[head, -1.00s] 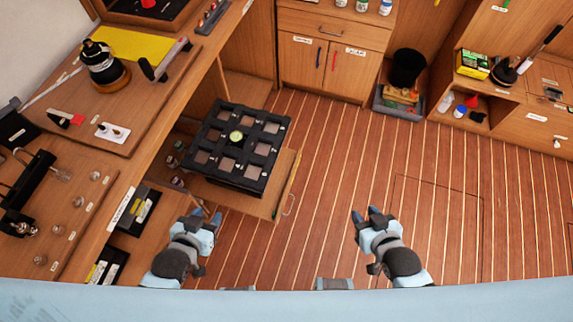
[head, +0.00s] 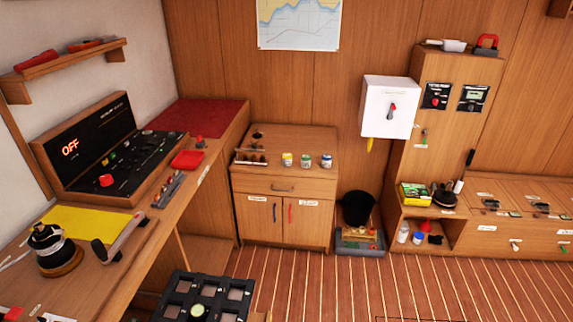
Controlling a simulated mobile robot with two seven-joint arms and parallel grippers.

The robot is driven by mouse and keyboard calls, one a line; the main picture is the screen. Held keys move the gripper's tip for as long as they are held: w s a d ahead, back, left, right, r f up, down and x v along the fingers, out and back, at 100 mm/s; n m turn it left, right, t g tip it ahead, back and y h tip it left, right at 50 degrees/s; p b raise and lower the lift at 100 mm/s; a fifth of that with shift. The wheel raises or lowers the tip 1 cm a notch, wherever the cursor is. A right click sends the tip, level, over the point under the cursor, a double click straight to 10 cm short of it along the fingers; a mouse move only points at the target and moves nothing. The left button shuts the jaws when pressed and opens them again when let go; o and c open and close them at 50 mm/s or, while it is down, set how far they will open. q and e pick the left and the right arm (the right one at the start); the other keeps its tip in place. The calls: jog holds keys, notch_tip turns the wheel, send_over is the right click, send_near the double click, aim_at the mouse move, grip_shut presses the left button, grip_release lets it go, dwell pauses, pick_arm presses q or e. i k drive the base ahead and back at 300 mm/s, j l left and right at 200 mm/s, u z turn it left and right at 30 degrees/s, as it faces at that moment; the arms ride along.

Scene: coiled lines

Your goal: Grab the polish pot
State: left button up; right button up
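No thing here can be surely told as the polish pot, as labels are too small to read. Three small jars stand upright in a row on the low cabinet: a yellowish jar (head: 287,160), a greenish jar (head: 306,161) and a white jar with a blue label (head: 326,161). A white bottle (head: 403,233) and a small blue-and-white pot (head: 418,238) sit in the open cubby of the right-hand bench. Neither of my grippers is in view.
The low cabinet (head: 283,216) has a drawer and two doors, all shut. A grey crate (head: 360,248) with a black item stands right of it. A black grid rack (head: 215,290) is at the bottom. The workbench runs along the left; the plank floor (head: 310,285) between is clear.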

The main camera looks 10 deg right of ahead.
aim_at(286, 156)
jog(key=k+j+u, duration=0.15)
jog(key=k+u, duration=0.25)
jog(key=k, duration=0.25)
jog(key=u, duration=1.65)
jog(key=l+u, duration=0.1)
jog(key=l, duration=0.45)
jog(key=k+l+u, duration=0.1)
jog(key=l, duration=0.4)
jog(key=k+l, duration=0.1)
jog(key=l, duration=0.75)
jog(key=k+l, duration=0.1)
jog(key=l, duration=0.75)
jog(key=k+l, duration=0.1)
jog(key=l, duration=0.8)
jog(key=k+l, duration=0.1)
jog(key=l, duration=1.6)
jog(key=k, duration=0.1)
